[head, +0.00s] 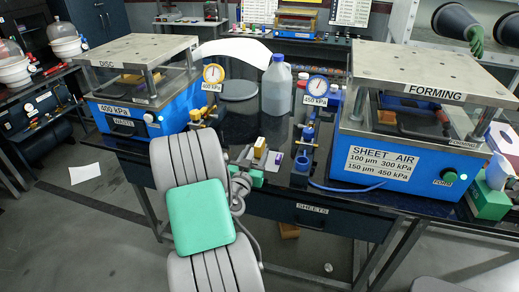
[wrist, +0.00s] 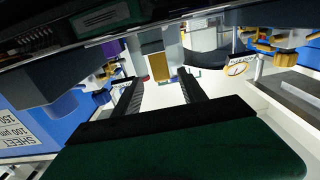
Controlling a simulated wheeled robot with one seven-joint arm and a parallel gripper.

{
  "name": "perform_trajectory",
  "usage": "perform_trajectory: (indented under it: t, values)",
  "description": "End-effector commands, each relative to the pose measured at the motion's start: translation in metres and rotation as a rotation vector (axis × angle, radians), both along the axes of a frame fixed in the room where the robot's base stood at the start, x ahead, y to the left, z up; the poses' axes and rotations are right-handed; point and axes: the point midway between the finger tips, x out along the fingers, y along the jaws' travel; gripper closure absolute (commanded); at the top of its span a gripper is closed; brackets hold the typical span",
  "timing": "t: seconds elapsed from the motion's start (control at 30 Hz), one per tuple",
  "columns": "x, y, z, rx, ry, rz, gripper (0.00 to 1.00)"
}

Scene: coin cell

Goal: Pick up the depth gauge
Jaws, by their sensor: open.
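My gripper (wrist: 160,78) is open, its two dark fingers reaching toward a pale surface in the wrist view. Beyond and between the fingertips stand a small yellow-brown block (wrist: 158,67) and a grey upright piece (wrist: 174,50). No part is visibly gripped. I cannot tell which small part is the depth gauge. My arm hides much of the gripper in the head view.
The blue DISC press (head: 125,110) stands left and the blue FORMING press (head: 400,155) right. Two dial gauges (head: 213,74) (head: 318,86), a clear jug (head: 276,87) and a blue stand (head: 305,148) crowd the middle. The bench front edge runs above the SHEETS drawer (head: 312,212).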

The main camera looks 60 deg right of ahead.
Motion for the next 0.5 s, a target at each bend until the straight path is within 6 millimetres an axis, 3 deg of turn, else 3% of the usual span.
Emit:
perform_trajectory:
  t: [0.33,0.5]
  values:
    - [0.009,-0.049,0.002,0.001,-0.001,-0.003,0.51]
    - [0.012,-0.058,-0.002,0.001,0.0,0.0,0.51]
